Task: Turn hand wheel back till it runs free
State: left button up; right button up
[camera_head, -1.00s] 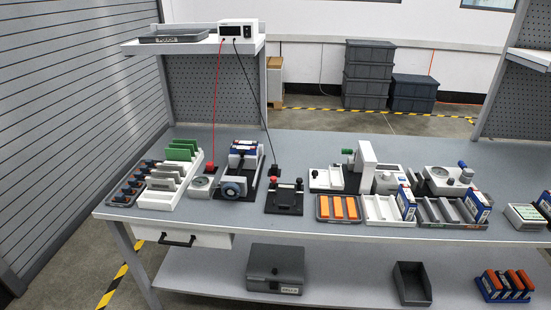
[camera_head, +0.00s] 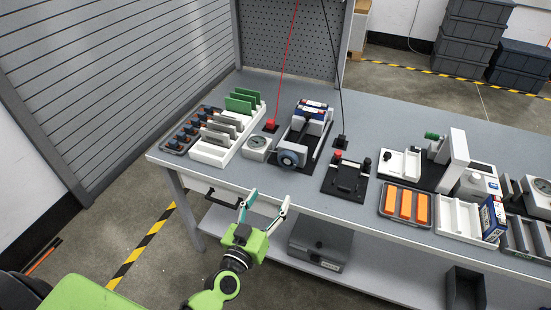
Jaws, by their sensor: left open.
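The hand wheel (camera_head: 288,159) is a dark blue-grey disc with a pale hub on the front of a grey and white press-like device (camera_head: 301,134) on the bench. A blue and white box-like part (camera_head: 313,107) sits at the back of that device. My left gripper (camera_head: 266,203) is open and empty, its two pale fingers spread, in front of the bench edge. It is below and a little left of the hand wheel, clearly apart from it. My right gripper is not in view.
A drawer with a dark handle (camera_head: 222,199) is under the bench edge by my gripper. A white rack (camera_head: 209,151) holds green and grey plates.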

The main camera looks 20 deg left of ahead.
pick_arm(q)
send_near(287, 163)
jog(key=shift+w+f, duration=0.1)
jog(key=shift+w, duration=0.1)
jog(key=w, duration=0.7)
jog(key=shift+d+f+b, duration=0.1)
jog(key=shift+b, duration=0.25)
jog(key=shift+w, duration=0.7)
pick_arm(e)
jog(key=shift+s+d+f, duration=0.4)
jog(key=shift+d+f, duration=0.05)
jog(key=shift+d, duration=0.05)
